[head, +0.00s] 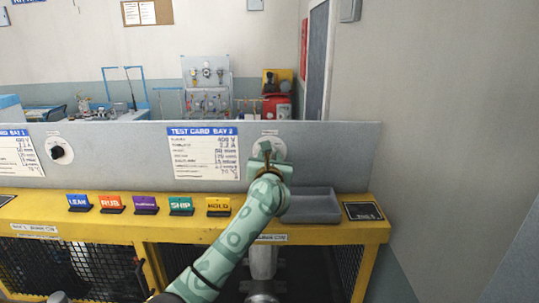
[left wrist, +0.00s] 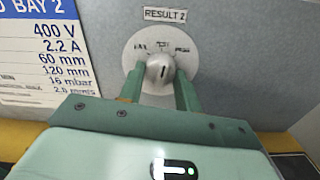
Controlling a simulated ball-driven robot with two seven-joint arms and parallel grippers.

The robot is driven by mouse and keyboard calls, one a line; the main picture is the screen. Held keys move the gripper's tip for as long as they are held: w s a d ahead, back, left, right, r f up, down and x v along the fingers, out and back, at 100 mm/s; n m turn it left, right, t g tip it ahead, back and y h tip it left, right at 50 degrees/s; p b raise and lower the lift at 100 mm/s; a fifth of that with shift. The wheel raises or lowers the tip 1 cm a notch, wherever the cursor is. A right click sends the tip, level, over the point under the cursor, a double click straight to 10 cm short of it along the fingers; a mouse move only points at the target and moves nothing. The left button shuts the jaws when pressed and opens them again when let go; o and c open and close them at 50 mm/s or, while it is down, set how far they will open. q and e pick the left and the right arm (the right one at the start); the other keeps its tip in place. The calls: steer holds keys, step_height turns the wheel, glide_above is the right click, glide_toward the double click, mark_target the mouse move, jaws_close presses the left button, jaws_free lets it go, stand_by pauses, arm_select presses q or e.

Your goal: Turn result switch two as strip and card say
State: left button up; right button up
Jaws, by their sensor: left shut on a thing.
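The result switch two is a silver knob (left wrist: 160,70) on a round white dial (left wrist: 150,47) under a "RESULT 2" label (left wrist: 165,14). Its pointer mark stands about upright in the left wrist view. My left gripper (left wrist: 161,85) is shut on the knob, one green finger on each side. In the head view my left gripper (head: 267,160) covers most of the dial (head: 272,141). The card for bay 2 (head: 203,153) is left of the switch; the left wrist view shows lines such as 400 V and 2.2 A. No strip can be made out. My right gripper is not in view.
Coloured tags, among them LEAK (head: 78,203), RUB (head: 111,203), SHIP (head: 181,206) and HOLD (head: 218,206), stand along the yellow bench edge (head: 170,228). A grey tray (head: 313,205) lies right of my arm. Another switch (head: 58,151) is on the panel at left.

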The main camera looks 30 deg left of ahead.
arm_select(q)
steer(key=shift+m+p, duration=0.9)
steer(key=shift+m, duration=2.7)
steer(key=o, duration=1)
steer(key=shift+c, duration=0.2)
